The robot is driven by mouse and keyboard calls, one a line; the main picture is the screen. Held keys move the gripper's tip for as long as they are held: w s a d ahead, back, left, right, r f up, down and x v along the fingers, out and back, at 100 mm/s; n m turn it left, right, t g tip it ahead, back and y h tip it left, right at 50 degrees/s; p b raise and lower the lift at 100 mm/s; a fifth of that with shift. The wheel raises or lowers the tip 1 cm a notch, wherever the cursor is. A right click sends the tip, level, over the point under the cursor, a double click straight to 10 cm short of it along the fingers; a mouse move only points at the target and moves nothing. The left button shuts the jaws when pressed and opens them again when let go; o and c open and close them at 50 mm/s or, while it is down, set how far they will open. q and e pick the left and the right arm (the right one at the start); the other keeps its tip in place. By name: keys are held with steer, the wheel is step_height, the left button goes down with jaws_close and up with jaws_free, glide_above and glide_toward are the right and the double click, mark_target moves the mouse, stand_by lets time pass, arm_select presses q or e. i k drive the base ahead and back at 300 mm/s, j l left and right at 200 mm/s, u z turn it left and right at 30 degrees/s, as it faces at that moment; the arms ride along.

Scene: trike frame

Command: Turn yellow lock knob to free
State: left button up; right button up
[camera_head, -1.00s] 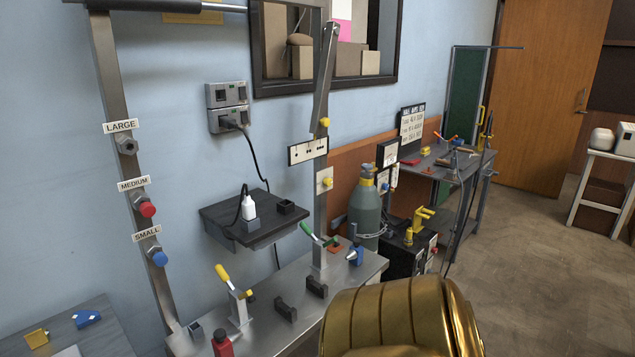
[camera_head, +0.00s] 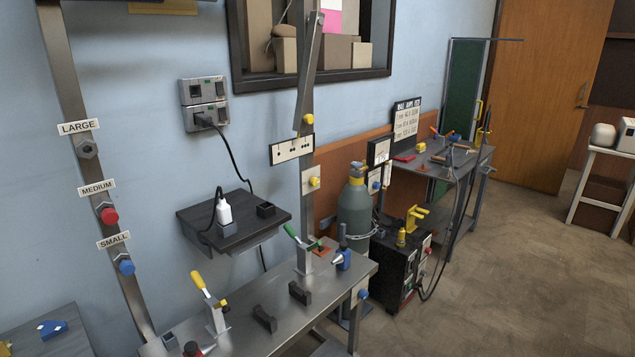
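Two yellow knobs show on the upright metal post (camera_head: 307,215) at the back of the steel bench. The upper yellow knob (camera_head: 308,119) sits at the lower end of a slightly tilted flat bar (camera_head: 311,75). The lower yellow knob (camera_head: 314,182) sits on a pale plate on the post, below a white panel with black marks (camera_head: 292,149). I cannot tell which of them is the lock knob, and their turn positions are too small to read. Neither of my grippers is in view.
The steel bench (camera_head: 325,284) carries a yellow-handled clamp (camera_head: 202,286), a green-handled clamp (camera_head: 294,237) and dark blocks (camera_head: 265,318). A dark shelf (camera_head: 190,219) hangs on the wall. A gas cylinder (camera_head: 355,215) stands behind the bench. Open floor (camera_head: 520,260) lies to the right.

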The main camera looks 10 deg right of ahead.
mark_target(312, 181)
steer(key=z, duration=0.25)
steer(key=i+l+z, duration=0.6)
steer(key=i, duration=0.25)
steer(key=i+l+z, duration=0.3)
steer(key=i, duration=0.15)
steer(key=i+z, duration=0.3)
steer(key=i, duration=0.15)
steer(key=i+u, duration=0.25)
steer(key=i, duration=0.25)
steer(key=i+l+u, duration=0.25)
steer(key=i, duration=0.25)
steer(key=i+l+u, duration=0.1)
steer(key=u, duration=0.35)
steer(key=i+l+u, duration=0.25)
steer(key=u, duration=0.2)
steer(key=i+l+u, duration=0.25)
steer(key=u, duration=0.2)
steer(key=i+l+u, duration=0.1)
steer(key=l+u, duration=0.25)
steer(key=u, duration=0.15)
